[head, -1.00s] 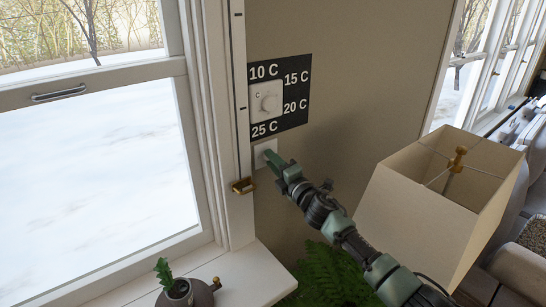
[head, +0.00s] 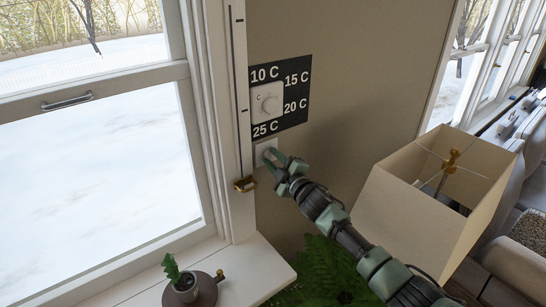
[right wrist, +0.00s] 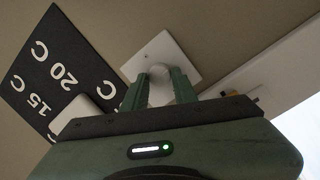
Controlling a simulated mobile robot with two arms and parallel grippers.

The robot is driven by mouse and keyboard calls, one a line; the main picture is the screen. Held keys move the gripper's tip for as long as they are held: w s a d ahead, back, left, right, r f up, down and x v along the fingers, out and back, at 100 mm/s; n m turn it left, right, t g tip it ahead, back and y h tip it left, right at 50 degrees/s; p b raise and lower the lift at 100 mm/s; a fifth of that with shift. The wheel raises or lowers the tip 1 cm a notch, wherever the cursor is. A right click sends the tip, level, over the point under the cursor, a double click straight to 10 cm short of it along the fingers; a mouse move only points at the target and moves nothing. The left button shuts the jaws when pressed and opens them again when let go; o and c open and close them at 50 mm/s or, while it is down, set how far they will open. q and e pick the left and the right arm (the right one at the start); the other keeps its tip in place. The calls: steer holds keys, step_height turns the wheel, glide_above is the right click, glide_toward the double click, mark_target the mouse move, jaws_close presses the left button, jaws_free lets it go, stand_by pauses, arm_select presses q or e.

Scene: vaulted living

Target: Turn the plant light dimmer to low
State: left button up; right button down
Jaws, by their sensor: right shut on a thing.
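The dimmer is a small white wall plate (head: 261,146) with a round white knob, mounted just below the black temperature panel. In the right wrist view the plate (right wrist: 163,47) looks tilted, and its knob (right wrist: 160,88) sits between the two green fingers. My right gripper (head: 271,157) reaches up to the plate from the lower right and is shut on the knob. In the right wrist view the gripper (right wrist: 160,87) hides the knob's sides, and I see no mark of its setting. My left gripper is not in view.
A brass piece (head: 245,184) is on the window frame to the left. A potted plant (head: 182,283) stands on the sill, and a lampshade (head: 415,205) is right of my arm.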

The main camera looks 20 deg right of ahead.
steer(key=shift+m, duration=0.3)
steer(key=c, duration=1.1)
jaws_free()
steer(key=shift+s+d+f, duration=0.15)
steer(key=shift+s, duration=0.4)
steer(key=b+v, duration=0.2)
steer(key=v, duration=0.4)
steer(key=shift+s+d, duration=0.1)
steer(key=shift+s, duration=0.2)
